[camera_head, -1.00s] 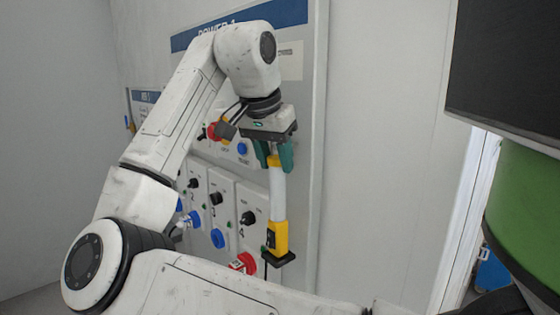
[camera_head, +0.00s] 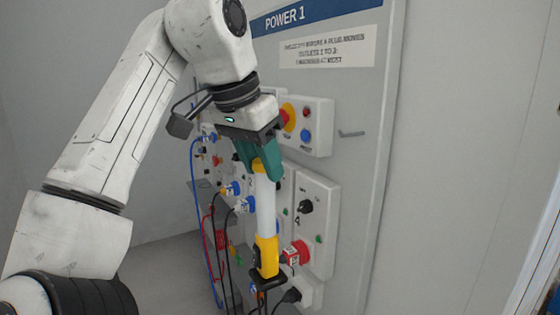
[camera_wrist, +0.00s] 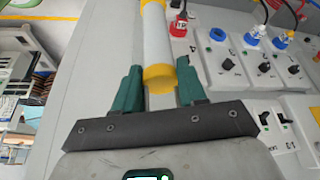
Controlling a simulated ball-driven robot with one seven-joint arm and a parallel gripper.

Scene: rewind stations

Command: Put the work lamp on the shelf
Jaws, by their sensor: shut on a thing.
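The work lamp (camera_head: 265,205) is a white tube with yellow ends and a black foot. It hangs roughly upright below my gripper (camera_head: 261,160), whose green fingers are shut on its upper yellow end. In the wrist view the lamp (camera_wrist: 155,40) runs away from between the green fingers of my gripper (camera_wrist: 160,88). The lamp is in front of the power panel in the head view; I cannot tell whether it touches anything there. I cannot make out the shelf in these views.
The grey power panel (camera_head: 352,165) carries outlets, knobs and a red plug (camera_head: 296,253). A red and yellow stop button (camera_head: 288,117) sits near my gripper. Blue, red and black cables (camera_head: 207,235) hang at the lower left. Plain wall is at the right.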

